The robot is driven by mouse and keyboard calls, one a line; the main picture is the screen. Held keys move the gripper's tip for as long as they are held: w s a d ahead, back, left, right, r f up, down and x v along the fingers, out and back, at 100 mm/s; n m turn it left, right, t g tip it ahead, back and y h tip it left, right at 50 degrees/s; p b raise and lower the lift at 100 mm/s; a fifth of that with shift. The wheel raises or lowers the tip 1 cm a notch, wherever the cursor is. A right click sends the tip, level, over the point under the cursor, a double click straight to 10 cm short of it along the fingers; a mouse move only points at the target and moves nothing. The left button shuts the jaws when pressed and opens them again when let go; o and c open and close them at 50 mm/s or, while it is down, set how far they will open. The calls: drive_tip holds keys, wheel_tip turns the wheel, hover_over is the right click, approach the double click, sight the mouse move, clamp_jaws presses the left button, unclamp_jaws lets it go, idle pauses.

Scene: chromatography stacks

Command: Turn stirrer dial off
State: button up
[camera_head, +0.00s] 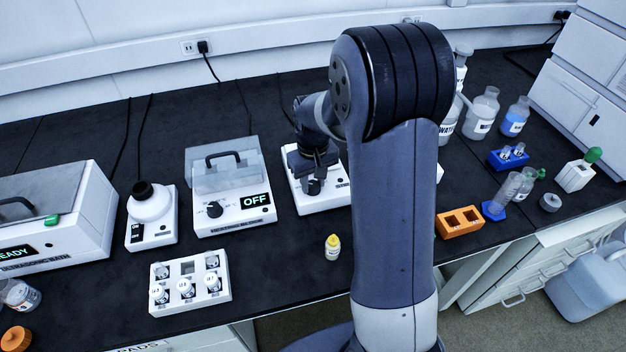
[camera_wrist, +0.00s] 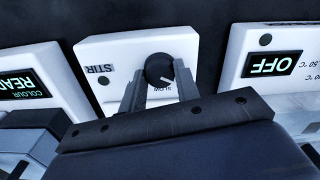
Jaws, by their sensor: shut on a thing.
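The stirrer is a white box (camera_head: 303,203) on the black bench in the head view, partly hidden behind my arm. In the wrist view the stirrer (camera_wrist: 105,52) shows upside down, with a STIR label. Its round black dial (camera_wrist: 159,66) has a white pointer mark aimed toward the lower right, close to the word SLOW. My gripper (camera_wrist: 159,82) is shut on the dial, with one finger on each side. In the head view my gripper (camera_head: 314,184) is over the stirrer, pointing down, and the dial is hidden.
A white device with a clear lid and an OFF display (camera_head: 256,201) stands close to the stirrer's left. A yellow-capped bottle (camera_head: 333,247) stands in front. An orange rack (camera_head: 461,222) is to the right. A white vial rack (camera_head: 190,281) is at the front left.

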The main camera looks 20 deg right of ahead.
sight(313, 184)
drive_tip(key=o, duration=1)
drive_tip(key=shift+c, duration=0.2)
wheel_tip(313, 184, up, 11)
drive_tip(key=shift+f, duration=0.15)
wheel_tip(313, 184, down, 11)
drive_tip(key=shift+r, duration=0.1)
idle(0.3)
